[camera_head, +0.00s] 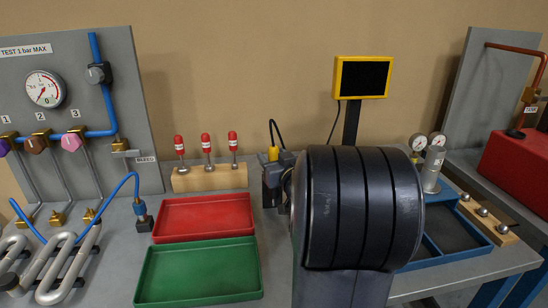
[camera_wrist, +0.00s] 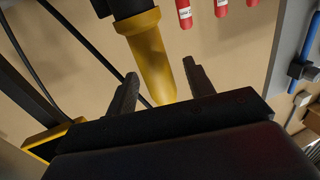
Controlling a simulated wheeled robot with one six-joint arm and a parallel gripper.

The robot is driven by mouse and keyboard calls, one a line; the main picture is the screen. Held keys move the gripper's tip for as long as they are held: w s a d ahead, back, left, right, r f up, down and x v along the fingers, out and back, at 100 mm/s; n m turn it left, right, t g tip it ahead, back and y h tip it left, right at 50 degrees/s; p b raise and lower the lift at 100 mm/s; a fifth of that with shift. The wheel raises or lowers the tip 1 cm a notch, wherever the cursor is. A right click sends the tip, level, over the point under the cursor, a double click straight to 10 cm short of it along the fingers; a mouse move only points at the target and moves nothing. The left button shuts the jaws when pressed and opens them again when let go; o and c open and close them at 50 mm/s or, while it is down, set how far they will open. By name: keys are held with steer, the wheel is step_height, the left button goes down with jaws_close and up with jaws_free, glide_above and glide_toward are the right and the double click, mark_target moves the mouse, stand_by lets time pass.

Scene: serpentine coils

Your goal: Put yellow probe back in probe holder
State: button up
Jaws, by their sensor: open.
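The yellow probe (camera_head: 273,154) shows in the head view as a small yellow piece with a black cable looping above it, left of my dark arm. A dark block (camera_head: 270,188), which may be the probe holder, stands below it. In the wrist view the yellow probe (camera_wrist: 152,55) is large and tapered, joined to a black part (camera_wrist: 124,8) at the top edge. My gripper (camera_wrist: 160,85) is open, with one finger on each side of the yellow taper and visible gaps between. My gripper (camera_head: 287,163) is partly hidden by my arm in the head view. Whether the probe is seated cannot be told.
A wooden block (camera_head: 210,178) with red-handled tools stands left of the probe. Red (camera_head: 206,234) and green (camera_head: 200,292) trays lie in front. A yellow-framed monitor (camera_head: 362,78) stands behind. A blue tray (camera_head: 470,258) and a gauge cylinder (camera_head: 432,170) are at right.

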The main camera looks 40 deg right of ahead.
steer(key=v, duration=1)
steer(key=shift+s, duration=0.4)
steer(key=x, duration=1)
steer(key=shift+w, duration=0.3)
steer(key=shift+w+r+p, duration=0.2)
steer(key=shift+r+p, duration=0.1)
steer(key=shift+r, duration=0.05)
steer(key=shift+s+r, duration=0.1)
steer(key=shift+r, duration=0.25)
steer(key=shift+f, duration=0.2)
